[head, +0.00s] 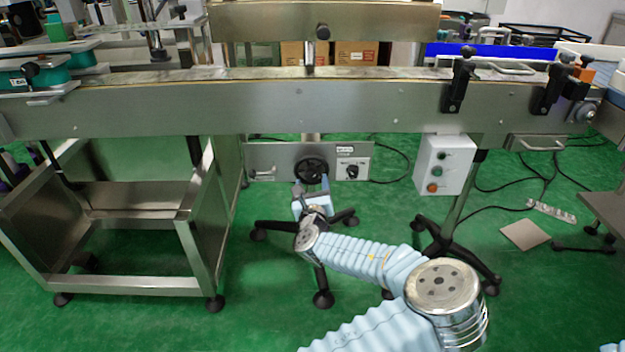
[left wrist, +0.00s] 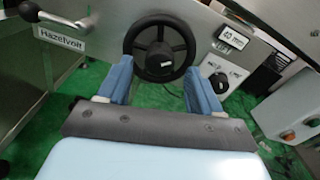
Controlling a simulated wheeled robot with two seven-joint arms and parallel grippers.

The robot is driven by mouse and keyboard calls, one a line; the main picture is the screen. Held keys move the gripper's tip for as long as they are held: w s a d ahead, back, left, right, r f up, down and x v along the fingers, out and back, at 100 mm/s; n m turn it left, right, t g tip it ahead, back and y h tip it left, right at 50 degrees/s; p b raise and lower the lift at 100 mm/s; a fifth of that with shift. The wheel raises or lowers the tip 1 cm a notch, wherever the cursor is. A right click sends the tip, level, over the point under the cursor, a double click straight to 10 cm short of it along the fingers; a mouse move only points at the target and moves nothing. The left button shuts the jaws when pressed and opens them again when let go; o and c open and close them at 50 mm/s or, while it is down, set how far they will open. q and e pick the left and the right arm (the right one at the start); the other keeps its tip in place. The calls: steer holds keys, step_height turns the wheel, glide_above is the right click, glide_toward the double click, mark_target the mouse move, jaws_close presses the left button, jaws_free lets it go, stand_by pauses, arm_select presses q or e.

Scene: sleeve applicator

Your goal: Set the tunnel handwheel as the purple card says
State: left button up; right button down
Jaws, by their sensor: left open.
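The black tunnel handwheel (head: 309,170) sits on a metal panel under the conveyor. In the left wrist view the handwheel (left wrist: 160,62) shows a dark hub and spokes. My left gripper (head: 312,193) is just below and in front of the wheel. In the left wrist view its blue fingers (left wrist: 159,80) are spread apart, one at each side of the wheel's lower part. I cannot tell whether they touch the rim. I cannot make out a purple card. My right gripper is not in view.
A small black knob (head: 352,172) is right of the wheel, and a crank handle (left wrist: 40,14) is left of it. A control box (head: 444,164) with buttons hangs further right. The conveyor (head: 300,106) runs above; a steel cart (head: 130,238) stands at left.

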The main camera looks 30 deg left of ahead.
arm_select(q)
steer(key=shift+x, duration=1.2)
steer(key=c, duration=1.1)
steer(key=shift+o, duration=0.2)
